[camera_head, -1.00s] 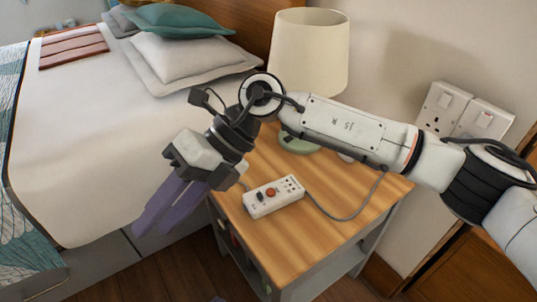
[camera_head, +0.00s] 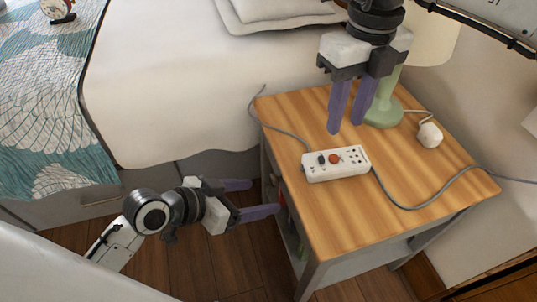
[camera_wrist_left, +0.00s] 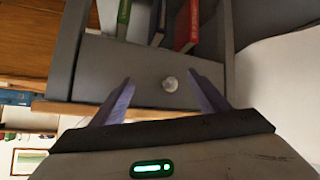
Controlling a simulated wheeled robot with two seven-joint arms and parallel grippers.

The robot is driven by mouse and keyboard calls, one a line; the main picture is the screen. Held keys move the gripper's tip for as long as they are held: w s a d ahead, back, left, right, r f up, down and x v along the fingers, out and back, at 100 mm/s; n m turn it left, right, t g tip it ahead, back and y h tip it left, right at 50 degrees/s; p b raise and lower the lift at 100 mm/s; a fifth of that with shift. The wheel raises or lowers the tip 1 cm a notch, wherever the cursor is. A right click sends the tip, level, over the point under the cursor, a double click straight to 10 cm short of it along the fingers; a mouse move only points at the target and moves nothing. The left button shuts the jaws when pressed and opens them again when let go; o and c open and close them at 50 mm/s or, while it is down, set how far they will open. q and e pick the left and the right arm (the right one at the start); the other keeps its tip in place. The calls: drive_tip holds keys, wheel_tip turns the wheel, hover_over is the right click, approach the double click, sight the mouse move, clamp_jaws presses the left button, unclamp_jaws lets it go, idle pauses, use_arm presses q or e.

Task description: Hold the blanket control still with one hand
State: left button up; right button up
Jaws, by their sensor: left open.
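The blanket control (camera_head: 336,163) is a small white box with a red button, a dark switch and small dots. It lies on the wooden bedside table (camera_head: 430,225), with grey cords at both ends. My right gripper (camera_head: 346,126) points down behind the control, its purple fingers apart and empty. It does not appear to touch the control. My left gripper (camera_head: 264,197) is open and empty, low beside the table's left side, below the tabletop. The left wrist view shows its spread fingers (camera_wrist_left: 160,78) facing the table's drawer with a round knob (camera_wrist_left: 170,84).
A green lamp base (camera_head: 385,108) stands behind the control, and a white plug-like item (camera_head: 430,134) lies to its right. The bed (camera_head: 170,90) is at left, with an alarm clock (camera_head: 57,8) on it. Books (camera_wrist_left: 187,25) stand in the table's shelf.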

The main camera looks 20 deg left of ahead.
use_arm(q)
drive_tip(key=w+a+r+m+h, duration=0.2)
drive_tip(key=w+r, duration=0.2)
drive_tip(key=r, duration=0.3)
drive_tip(key=m+g+h, duration=0.2)
drive_tip(key=m+h, duration=0.1)
drive_tip(key=m, duration=0.2)
approach(308, 164)
drive_tip(key=d, duration=0.1)
drive_tip(key=x, duration=1)
drive_tip(key=shift+w+a+f, duration=0.1)
drive_tip(key=shift+w+f, duration=0.05)
drive_tip(key=c, duration=1.2)
use_arm(e)
drive_tip(key=shift+c, duration=0.4)
clamp_jaws()
